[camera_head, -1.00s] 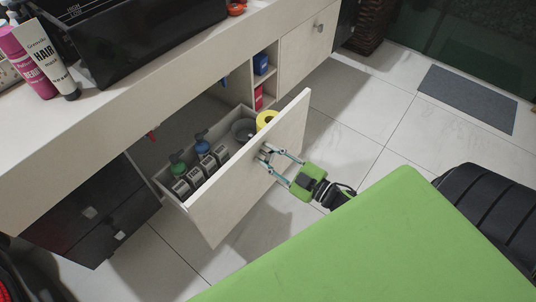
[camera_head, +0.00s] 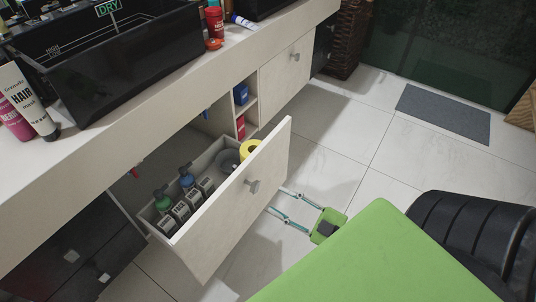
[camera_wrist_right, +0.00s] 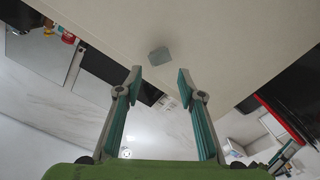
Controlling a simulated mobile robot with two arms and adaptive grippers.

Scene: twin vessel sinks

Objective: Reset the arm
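My right gripper (camera_head: 277,201) is open and empty in the head view, just in front of the pulled-out drawer (camera_head: 237,207) and to the right of its knob (camera_head: 253,186). It stands apart from the knob. In the right wrist view my right gripper's fingers (camera_wrist_right: 158,80) are spread, with nothing between them, and the knob (camera_wrist_right: 159,56) shows beyond their tips on the pale drawer front (camera_wrist_right: 205,30). My left gripper is not in the head view.
The drawer holds several bottles (camera_head: 179,210), a yellow roll (camera_head: 250,148) and a grey roll (camera_head: 228,160). The counter (camera_head: 150,125) bears black sinks (camera_head: 125,60) and tubes. A dark bin (camera_head: 460,225) stands at the right.

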